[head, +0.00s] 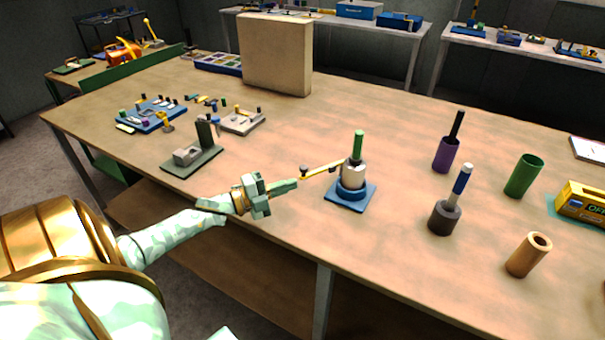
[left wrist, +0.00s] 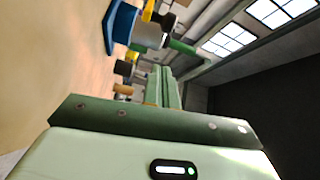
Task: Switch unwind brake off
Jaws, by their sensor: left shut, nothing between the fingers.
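A unit on a square blue base (head: 349,196) stands near the front edge of the table. It has a white body in a blue ring, an upright green rod (head: 358,145) and a yellow lever (head: 325,170) pointing left, ending in a dark knob (head: 304,170). No label shows that it is the unwind brake. My left gripper (head: 296,183) is shut and empty, its tips just short of the knob and slightly below it in the head view. In the left wrist view the shut fingers (left wrist: 165,85) point towards the unit, with its green rod (left wrist: 182,46) and dark knob (left wrist: 166,21) beyond. My right gripper is out of view.
Right of the unit stand a dark holder (head: 444,218) with a blue-handled tool, a purple cup (head: 445,156), a green cup (head: 524,176) and a tan tube (head: 528,255). A green bracket (head: 192,160) stands to the left. A tan box (head: 276,55) stands at the back.

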